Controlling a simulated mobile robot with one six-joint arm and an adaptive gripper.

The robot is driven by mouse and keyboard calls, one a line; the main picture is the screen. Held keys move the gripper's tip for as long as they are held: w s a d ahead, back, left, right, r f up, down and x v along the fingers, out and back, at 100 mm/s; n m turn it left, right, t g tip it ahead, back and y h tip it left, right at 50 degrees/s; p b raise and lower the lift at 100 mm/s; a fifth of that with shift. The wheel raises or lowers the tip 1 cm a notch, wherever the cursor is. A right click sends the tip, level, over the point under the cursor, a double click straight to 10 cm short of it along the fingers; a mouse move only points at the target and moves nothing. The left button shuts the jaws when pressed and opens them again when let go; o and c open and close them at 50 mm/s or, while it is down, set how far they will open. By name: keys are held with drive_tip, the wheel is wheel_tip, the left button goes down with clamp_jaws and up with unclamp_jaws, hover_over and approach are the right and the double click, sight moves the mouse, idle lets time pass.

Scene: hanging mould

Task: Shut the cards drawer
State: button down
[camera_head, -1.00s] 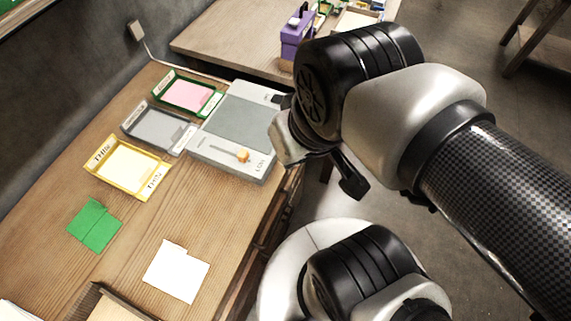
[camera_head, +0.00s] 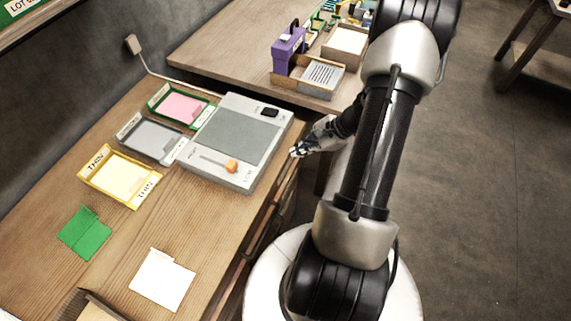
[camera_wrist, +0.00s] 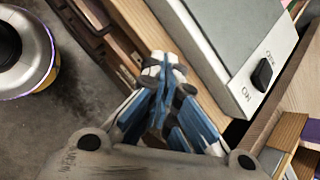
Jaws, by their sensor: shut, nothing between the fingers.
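The bench's drawer fronts (camera_head: 262,235) show only as a narrow, steep strip below its front edge. I cannot read any label there, nor tell which is the cards drawer or how far it stands out. In the wrist view, wooden fronts with dark gaps (camera_wrist: 88,22) show at the upper left. My gripper (camera_head: 297,152) is at the bench's front edge, just right of the grey device. In the wrist view my gripper (camera_wrist: 163,62) has its blue and grey fingers together and empty, over the bench edge beside the device.
The grey device (camera_head: 235,140) with an orange knob lies near the bench edge. Green-rimmed (camera_head: 181,106), grey (camera_head: 150,138) and yellow (camera_head: 119,177) trays stand left of it. Green (camera_head: 84,233) and white (camera_head: 162,279) cards lie nearer. A second bench (camera_head: 225,45) stands behind.

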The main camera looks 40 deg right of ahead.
drive_tip(key=s+d+f+m+t, duration=0.2)
drive_tip(key=s+d+f+m, duration=0.25)
drive_tip(key=f, duration=0.55)
drive_tip(key=m+h+b, duration=0.2)
drive_tip(key=m+b, duration=0.2)
approach(287, 183)
drive_tip(key=shift+w+a+f, duration=0.1)
drive_tip(key=shift+w+f, duration=0.35)
drive_tip(key=shift+f, duration=0.65)
drive_tip(key=shift+w+a+f, duration=0.15)
drive_tip(key=shift+w+f, duration=0.35)
drive_tip(key=shift+f, duration=0.55)
drive_tip(key=shift+w+a+f, duration=0.1)
drive_tip(key=shift+w+f, duration=0.35)
drive_tip(key=shift+f, duration=0.65)
drive_tip(key=shift+w+a, duration=0.25)
drive_tip(key=shift+w, duration=0.25)
drive_tip(key=shift+w+a, duration=0.2)
drive_tip(key=shift+w, duration=0.3)
